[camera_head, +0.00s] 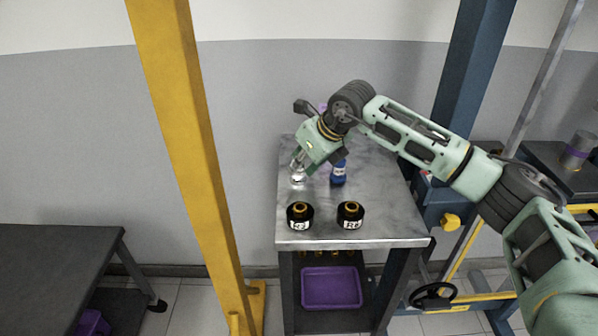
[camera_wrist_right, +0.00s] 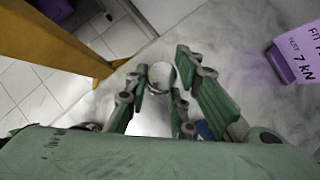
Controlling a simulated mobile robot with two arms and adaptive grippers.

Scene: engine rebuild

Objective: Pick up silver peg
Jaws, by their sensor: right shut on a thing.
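The silver peg (camera_head: 298,178) is at the left side of the grey metal table (camera_head: 385,225), under my right gripper (camera_head: 297,172). In the right wrist view the peg's round, shiny end (camera_wrist_right: 161,76) shows between the two green fingers of my right gripper (camera_wrist_right: 160,84). The fingers are closed on it. The peg's lower part is hidden, so I cannot tell whether it touches the table. My left gripper is not in view.
A blue bottle-like item (camera_head: 338,173) stands just right of the gripper. A purple block (camera_wrist_right: 292,55) lies close by in the wrist view. A yellow post (camera_head: 185,150) rises left of the table.

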